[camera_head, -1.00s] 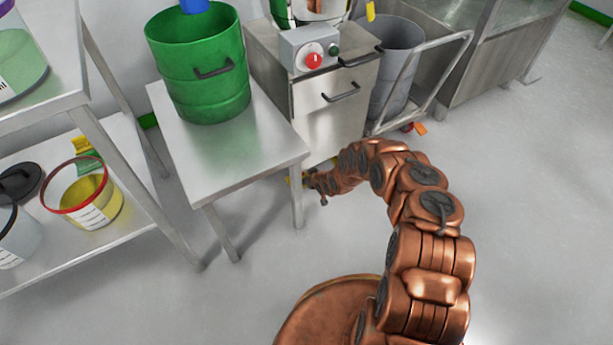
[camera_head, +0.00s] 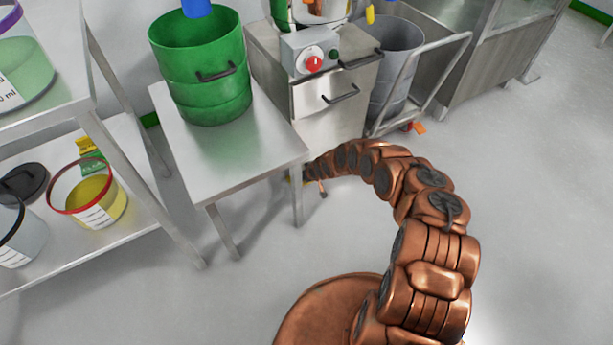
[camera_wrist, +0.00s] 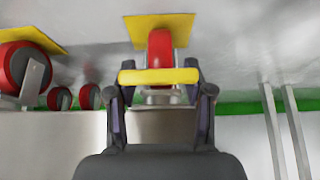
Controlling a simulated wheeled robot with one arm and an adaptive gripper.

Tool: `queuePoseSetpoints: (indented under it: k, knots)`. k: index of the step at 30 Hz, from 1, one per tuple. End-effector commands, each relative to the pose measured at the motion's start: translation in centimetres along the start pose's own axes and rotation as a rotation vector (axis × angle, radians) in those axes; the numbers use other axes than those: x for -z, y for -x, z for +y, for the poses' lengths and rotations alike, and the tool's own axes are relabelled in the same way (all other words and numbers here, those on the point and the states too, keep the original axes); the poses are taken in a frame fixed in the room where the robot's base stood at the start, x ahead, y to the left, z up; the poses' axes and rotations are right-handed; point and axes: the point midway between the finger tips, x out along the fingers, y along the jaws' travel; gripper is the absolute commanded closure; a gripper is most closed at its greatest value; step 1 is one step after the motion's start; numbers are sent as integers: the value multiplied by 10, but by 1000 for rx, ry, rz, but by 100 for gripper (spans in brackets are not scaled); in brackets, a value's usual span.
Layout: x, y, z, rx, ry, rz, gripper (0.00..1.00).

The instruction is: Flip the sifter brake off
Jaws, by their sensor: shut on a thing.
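In the wrist view the sifter brake (camera_wrist: 159,77) is a yellow bar in front of a red caster wheel (camera_wrist: 160,47) with a yellow plate. My gripper (camera_wrist: 158,80) has one finger at each end of the bar and is shut on it. In the head view the sifter is a steel cabinet (camera_head: 325,120) with a grey control box (camera_head: 308,52) bearing a red knob. My copper arm reaches to the floor at its base. The gripper is hidden there, and the brake cannot be made out clearly.
A steel table (camera_head: 240,160) with a green drum (camera_head: 200,70) stands close left of my arm's far end. A shelf (camera_head: 130,215) with tubs is farther left. A grey bin (camera_head: 395,60) on a trolley is right of the sifter. Floor at right is clear.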

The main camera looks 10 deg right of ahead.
Motion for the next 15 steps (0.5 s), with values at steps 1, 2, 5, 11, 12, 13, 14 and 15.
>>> queuePoseSetpoints:
  k: [1,2,5,11,12,13,14,15]
  knots:
    - [0,0,2,-2,-1,0,83]
    - [0,0,2,-2,-1,-1,83]
    - [0,0,2,-2,-1,-1,83]
    - [0,0,2,-2,-1,-1,83]
    - [0,0,2,-2,-1,0,45]
    - [0,0,2,-2,-1,-1,42]
    - [0,0,2,-2,-1,-1,39]
    - [0,0,1,-2,-1,-1,35]
